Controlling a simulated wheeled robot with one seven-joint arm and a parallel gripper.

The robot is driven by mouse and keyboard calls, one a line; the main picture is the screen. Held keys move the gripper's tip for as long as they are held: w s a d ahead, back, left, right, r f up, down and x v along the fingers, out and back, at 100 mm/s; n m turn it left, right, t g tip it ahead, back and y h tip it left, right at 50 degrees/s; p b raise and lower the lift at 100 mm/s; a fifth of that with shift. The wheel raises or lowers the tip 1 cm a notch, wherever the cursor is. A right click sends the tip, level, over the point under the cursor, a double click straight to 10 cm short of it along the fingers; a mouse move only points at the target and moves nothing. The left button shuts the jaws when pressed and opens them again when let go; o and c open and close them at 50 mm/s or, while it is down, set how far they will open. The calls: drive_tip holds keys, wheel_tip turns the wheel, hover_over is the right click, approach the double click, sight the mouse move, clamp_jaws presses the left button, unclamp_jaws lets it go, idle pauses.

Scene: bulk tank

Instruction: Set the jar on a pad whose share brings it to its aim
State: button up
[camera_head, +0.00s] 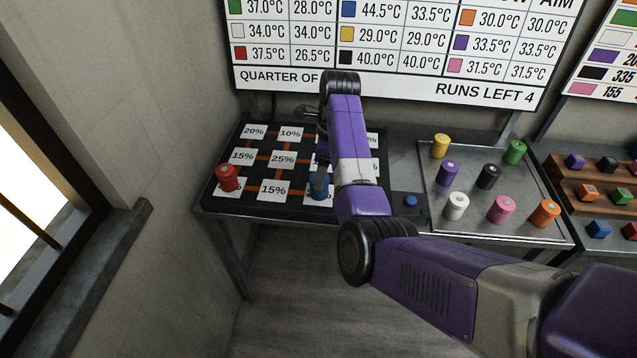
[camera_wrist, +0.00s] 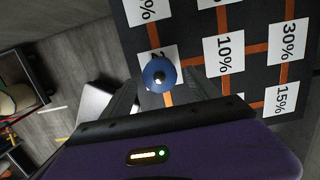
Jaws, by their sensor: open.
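The blue jar (camera_head: 319,191) stands upright on a white pad in the front row of the black pad board (camera_head: 255,207). It also shows in the wrist view (camera_wrist: 159,75), where its pad's label is mostly covered. My gripper (camera_head: 320,172) is open over the blue jar, with its fingers on either side of it in the wrist view; I cannot tell if they touch it. The red jar (camera_head: 227,178) stands on the front-left pad. Readable pads include 20%, 10%, 15% and 25%; a 30% pad (camera_wrist: 289,42) shows in the wrist view. My arm hides some pads.
The wall chart (camera_head: 400,50) lists blue at 44.5°C and 33.5°C, red at 37.5°C and 26.5°C. A grey tray (camera_head: 525,197) at right holds yellow, green, purple, black, white, pink and orange jars. A blue button (camera_head: 410,201) sits between. Wooden steps (camera_head: 590,180) hold coloured blocks.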

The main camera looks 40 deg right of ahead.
drive_tip(key=r, duration=0.5)
drive_tip(key=shift+s+d+r, duration=0.2)
drive_tip(key=shift+s+d, duration=0.05)
drive_tip(key=shift+s, duration=0.05)
